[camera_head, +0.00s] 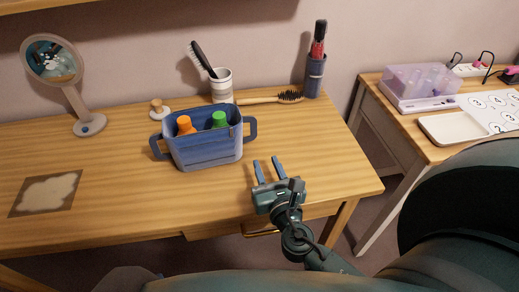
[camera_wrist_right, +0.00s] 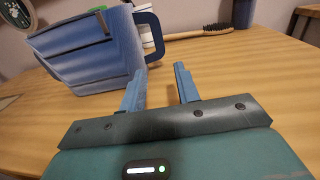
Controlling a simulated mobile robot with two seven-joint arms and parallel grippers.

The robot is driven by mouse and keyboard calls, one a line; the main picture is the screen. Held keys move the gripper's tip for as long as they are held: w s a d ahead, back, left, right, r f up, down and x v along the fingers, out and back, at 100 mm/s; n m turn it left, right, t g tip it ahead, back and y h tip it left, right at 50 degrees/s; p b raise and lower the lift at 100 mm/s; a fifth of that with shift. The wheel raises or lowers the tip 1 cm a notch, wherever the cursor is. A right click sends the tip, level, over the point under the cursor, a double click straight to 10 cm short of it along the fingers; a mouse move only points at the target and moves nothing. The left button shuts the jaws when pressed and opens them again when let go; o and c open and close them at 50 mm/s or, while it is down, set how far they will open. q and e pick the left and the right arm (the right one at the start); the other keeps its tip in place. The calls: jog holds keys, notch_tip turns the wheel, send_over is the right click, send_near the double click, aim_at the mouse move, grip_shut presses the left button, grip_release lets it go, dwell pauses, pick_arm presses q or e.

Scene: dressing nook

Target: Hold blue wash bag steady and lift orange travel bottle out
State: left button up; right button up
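The blue wash bag (camera_head: 207,152) stands upright on the wooden table, with a loop handle at each side. The orange travel bottle (camera_head: 185,125) stands inside it on the left, and a green-capped bottle (camera_head: 219,119) stands on the right; their lower parts are hidden by the bag. My right gripper (camera_head: 268,169) is open and empty, in front and to the right of the bag, apart from it. In the right wrist view the open fingers (camera_wrist_right: 158,85) point toward the table, with the bag (camera_wrist_right: 90,52) and its right handle ahead on the left. My left gripper is not in view.
Behind the bag are a white cup with a brush (camera_head: 222,86), a wooden hairbrush (camera_head: 272,97), a dark holder (camera_head: 314,76) and a small knobbed item (camera_head: 158,109). A mirror (camera_head: 62,75) stands at left. The table (camera_head: 120,190) is clear in front of the bag.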

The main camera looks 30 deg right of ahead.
aim_at(254, 137)
jog(key=w, duration=0.4)
jog(key=w+d, duration=0.1)
jog(key=w, duration=0.3)
jog(key=w+d, duration=0.1)
jog(key=w, duration=0.3)
jog(key=shift+w+d+p, duration=0.15)
jog(key=shift+d+p, duration=0.05)
jog(key=shift+p, duration=0.15)
jog(key=shift+r, duration=0.1)
grip_shut()
